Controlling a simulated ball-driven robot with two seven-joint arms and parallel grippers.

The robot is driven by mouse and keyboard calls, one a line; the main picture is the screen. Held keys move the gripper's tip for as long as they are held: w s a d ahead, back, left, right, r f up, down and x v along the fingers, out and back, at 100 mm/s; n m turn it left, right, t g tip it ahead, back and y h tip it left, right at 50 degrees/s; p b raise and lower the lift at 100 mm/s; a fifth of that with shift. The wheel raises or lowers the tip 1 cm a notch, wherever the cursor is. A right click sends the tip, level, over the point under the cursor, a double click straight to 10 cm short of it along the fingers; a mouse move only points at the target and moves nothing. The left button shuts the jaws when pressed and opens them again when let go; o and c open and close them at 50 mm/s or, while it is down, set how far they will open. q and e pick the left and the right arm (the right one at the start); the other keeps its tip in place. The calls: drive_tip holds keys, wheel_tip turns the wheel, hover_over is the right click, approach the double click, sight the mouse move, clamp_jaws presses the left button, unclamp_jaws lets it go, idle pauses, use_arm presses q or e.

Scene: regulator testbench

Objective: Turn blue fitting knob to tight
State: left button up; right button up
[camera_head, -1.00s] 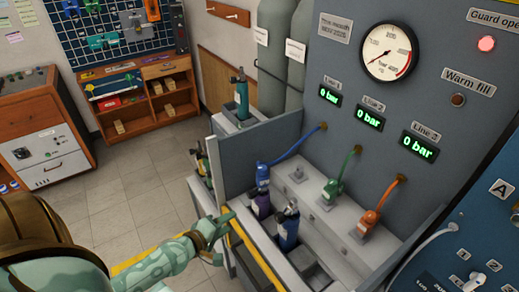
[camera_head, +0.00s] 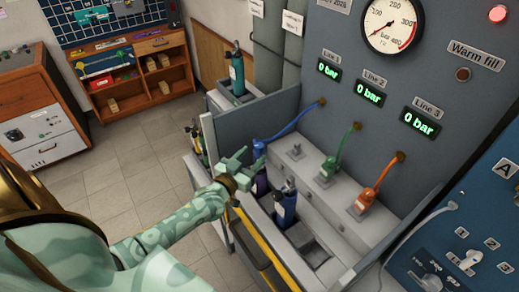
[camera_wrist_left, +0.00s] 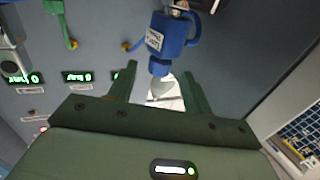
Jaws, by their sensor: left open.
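The blue fitting (camera_head: 259,148) sits on the end of the blue hose, at the left end of the testbench, beside the grey side panel. In the left wrist view the blue fitting (camera_wrist_left: 175,35) carries a small label, and its rounded blue end (camera_wrist_left: 160,67) lies near the gap between my fingertips. My left gripper (camera_head: 247,160) is open and close to the fitting in the head view, partly covering the purple cylinder (camera_head: 262,184) below. The left wrist view shows both fingers (camera_wrist_left: 160,74) apart. I cannot tell whether they touch the fitting. My right gripper is out of view.
A blue cylinder (camera_head: 286,208) stands in the bench trough close to my left gripper. The green fitting (camera_head: 327,170) and orange fitting (camera_head: 364,202) stand to the right. The grey side panel (camera_head: 232,133) rises behind. Line displays read 0 bar.

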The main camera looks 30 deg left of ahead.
sight(255, 150)
use_arm(q)
drive_tip(key=w, duration=0.5)
drive_tip(key=shift+b, duration=0.35)
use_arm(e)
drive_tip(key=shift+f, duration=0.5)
use_arm(q)
drive_tip(key=c, duration=1)
drive_tip(key=shift+o, duration=0.2)
drive_tip(key=shift+f+m+h+b, duration=0.15)
drive_tip(key=shift+m+h+b, duration=0.25)
drive_tip(key=shift+h+b, duration=0.2)
drive_tip(key=m+g+h+b, duration=0.1)
drive_tip(key=m+h+b, duration=0.1)
drive_tip(key=h+b, duration=0.1)
drive_tip(key=m+g+h+b, duration=0.1)
drive_tip(key=m+h+b, duration=0.1)
drive_tip(key=h+b, duration=0.2)
drive_tip(key=shift+f+m+b, duration=0.2)
drive_tip(key=shift+m+b, duration=0.1)
drive_tip(key=shift+b, duration=0.55)
drive_tip(key=shift+s+r+m+g+h+b, duration=0.1)
drive_tip(key=shift+r+m+g+h+b, duration=0.2)
drive_tip(key=shift+m+h+b, duration=0.25)
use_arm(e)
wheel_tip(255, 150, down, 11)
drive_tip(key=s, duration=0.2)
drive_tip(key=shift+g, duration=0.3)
use_arm(q)
drive_tip(key=o, duration=1)
drive_tip(key=shift+c, duration=0.2)
